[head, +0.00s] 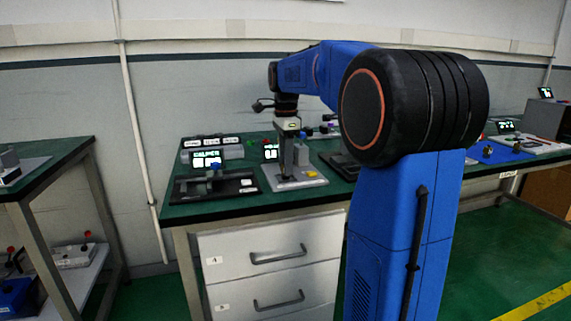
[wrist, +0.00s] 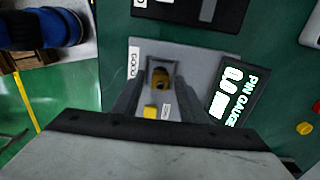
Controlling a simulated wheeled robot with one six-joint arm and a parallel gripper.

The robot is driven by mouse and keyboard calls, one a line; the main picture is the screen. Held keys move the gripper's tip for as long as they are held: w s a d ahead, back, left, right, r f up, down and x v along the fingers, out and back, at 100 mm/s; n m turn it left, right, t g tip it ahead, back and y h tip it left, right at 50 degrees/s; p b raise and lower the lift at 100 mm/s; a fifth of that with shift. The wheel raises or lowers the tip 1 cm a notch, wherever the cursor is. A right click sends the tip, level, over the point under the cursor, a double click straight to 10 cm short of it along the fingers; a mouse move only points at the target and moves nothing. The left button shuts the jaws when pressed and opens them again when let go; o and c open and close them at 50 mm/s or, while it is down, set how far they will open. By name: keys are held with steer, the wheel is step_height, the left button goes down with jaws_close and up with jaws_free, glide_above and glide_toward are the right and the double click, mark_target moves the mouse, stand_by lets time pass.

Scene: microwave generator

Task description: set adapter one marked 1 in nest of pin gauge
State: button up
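The pin gauge stands on a grey plate (wrist: 205,65) on the bench, with its lit display (wrist: 232,95) reading PIN GAUGE 0.0 mm. In the head view its plate (head: 293,184) lies below my gripper. My gripper (wrist: 161,75) points down over the plate, its two dark fingers on either side of a small brass-yellow piece (wrist: 160,79) with a dark opening. I cannot tell whether the fingers touch it or whether it is seated in the nest. No mark 1 is readable. A yellow button (wrist: 150,112) is on the plate. In the head view my gripper (head: 291,174) hides the nest.
To the left, a black fixture (head: 215,187) stands before a lit display reading CALIPER (head: 207,159). A dark tray (head: 341,163) is on the right, partly behind my arm. A blue mat (head: 502,153) with small parts lies farther right. Drawers (head: 268,257) are under the bench.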

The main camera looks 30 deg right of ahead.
step_height(320, 180, up, 12)
stand_by(0.5)
steer(key=s+a+f+n+t, duration=0.1)
steer(key=s+a+f+n, duration=0.4)
steer(key=s, duration=0.3)
steer(key=s+a+f+n+t, duration=0.1)
steer(key=s+a+f+n, duration=0.4)
steer(key=s, duration=0.2)
steer(key=s+a+f+n+t, duration=0.1)
steer(key=s+a+f+n, duration=0.2)
steer(key=s+f+n, duration=0.2)
steer(key=s+a+f+n+t, duration=0.1)
steer(key=s+a+f+n, duration=0.1)
steer(key=s+f+n, duration=0.4)
steer(key=s+f, duration=0.4)
steer(key=f, duration=0.3)
steer(key=shift+a+t, duration=0.4)
